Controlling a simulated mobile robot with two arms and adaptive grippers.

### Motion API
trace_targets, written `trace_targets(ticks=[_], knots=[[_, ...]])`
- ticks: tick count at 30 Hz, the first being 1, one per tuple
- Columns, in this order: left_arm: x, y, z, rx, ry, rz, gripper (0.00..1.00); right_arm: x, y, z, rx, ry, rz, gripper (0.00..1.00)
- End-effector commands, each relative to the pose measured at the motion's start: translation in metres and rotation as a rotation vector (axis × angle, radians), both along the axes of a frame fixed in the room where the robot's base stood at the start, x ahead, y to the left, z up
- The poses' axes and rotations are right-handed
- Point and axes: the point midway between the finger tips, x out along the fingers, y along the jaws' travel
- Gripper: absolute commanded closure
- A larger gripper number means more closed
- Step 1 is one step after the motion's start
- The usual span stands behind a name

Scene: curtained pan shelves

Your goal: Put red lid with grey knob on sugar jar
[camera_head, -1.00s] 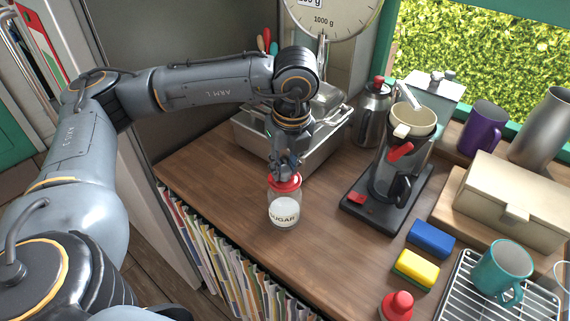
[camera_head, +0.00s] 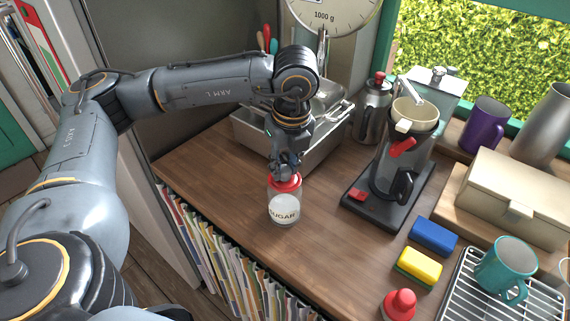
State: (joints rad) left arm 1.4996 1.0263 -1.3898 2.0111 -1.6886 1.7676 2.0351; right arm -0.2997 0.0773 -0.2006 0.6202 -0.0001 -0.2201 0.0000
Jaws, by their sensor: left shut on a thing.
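The sugar jar (camera_head: 284,209) is a clear jar with white contents and the word SUGAR on its front. It stands upright on the wooden counter near its front left edge. The red lid (camera_head: 285,182) is at the jar's mouth and looks level on it. Whether it is fully seated is too small to tell. My left gripper (camera_head: 287,172) is directly above the lid, pointing down, shut on its knob, which the fingers mostly hide. My right gripper is not in view.
A metal tray (camera_head: 262,140) stands behind the jar. A black coffee maker (camera_head: 372,212) is to the right. Blue (camera_head: 433,236) and yellow (camera_head: 418,267) sponges, a red-topped item (camera_head: 399,305) and a teal mug (camera_head: 505,262) on a rack are at front right. The counter right of the jar is clear.

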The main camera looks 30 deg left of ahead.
Motion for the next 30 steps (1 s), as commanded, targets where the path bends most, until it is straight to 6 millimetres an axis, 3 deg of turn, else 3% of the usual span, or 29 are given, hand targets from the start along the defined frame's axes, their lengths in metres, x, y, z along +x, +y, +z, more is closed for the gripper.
trace_targets(ticks=[5, 6, 9, 20, 23, 30], knots=[[0.000, 0.000, -0.003, 0.000, 0.000, 0.000, 1.00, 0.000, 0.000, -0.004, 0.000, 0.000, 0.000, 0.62], [0.000, 0.000, -0.002, 0.000, 0.000, 0.000, 0.66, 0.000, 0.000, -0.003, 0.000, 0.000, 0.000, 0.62], [0.000, 0.000, -0.002, 0.000, 0.000, 0.000, 0.48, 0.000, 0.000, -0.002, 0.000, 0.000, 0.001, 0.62], [0.000, -0.001, 0.002, 0.000, -0.001, 0.000, 0.48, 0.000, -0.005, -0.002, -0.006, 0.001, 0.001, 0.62], [0.000, -0.003, 0.013, -0.001, -0.003, 0.000, 0.48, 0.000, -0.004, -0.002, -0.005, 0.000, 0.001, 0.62], [-0.004, -0.009, 0.063, -0.001, -0.005, -0.002, 0.48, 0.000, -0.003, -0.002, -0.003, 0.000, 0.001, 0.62]])
